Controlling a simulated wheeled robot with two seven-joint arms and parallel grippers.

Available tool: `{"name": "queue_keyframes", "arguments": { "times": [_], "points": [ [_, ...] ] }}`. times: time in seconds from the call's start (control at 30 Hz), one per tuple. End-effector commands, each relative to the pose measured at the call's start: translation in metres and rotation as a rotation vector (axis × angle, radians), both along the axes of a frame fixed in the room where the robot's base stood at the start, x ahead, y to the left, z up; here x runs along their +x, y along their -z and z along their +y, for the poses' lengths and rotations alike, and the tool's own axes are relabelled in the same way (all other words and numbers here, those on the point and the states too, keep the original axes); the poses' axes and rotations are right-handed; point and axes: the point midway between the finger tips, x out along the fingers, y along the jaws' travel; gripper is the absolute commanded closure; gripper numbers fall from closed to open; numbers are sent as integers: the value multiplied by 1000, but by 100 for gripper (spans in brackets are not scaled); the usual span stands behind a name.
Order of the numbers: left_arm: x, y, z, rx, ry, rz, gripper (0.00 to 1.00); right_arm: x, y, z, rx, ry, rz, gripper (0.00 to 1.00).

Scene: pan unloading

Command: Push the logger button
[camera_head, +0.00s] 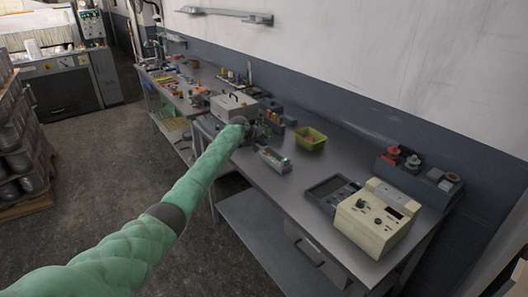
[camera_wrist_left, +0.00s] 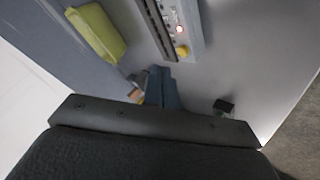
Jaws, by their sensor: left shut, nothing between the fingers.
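A small grey box-shaped device (camera_head: 275,159) with a small green light lies on the workbench, right of my left gripper; I take it to be the logger. My right gripper is out of view.
A yellow-green bin (camera_head: 311,139) stands behind the logger. A light grey case (camera_head: 233,106) is just beyond my left gripper. A beige instrument (camera_head: 375,220) and a dark tray (camera_head: 333,191) stand on the right. The bench between logger and tray is clear.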

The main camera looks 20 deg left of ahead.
Motion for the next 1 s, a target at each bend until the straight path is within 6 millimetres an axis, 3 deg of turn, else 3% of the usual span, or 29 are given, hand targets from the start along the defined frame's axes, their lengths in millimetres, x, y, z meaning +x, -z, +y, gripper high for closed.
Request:
{"name": "queue_keyframes", "arguments": {
  "times": [0.53, 1.0],
  "points": [
    [0, -47, 0, 1, 1, 0, 100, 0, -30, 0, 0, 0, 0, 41],
    [0, -49, 0, 0, 0, 0, 100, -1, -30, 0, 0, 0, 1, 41]
  ]
}}
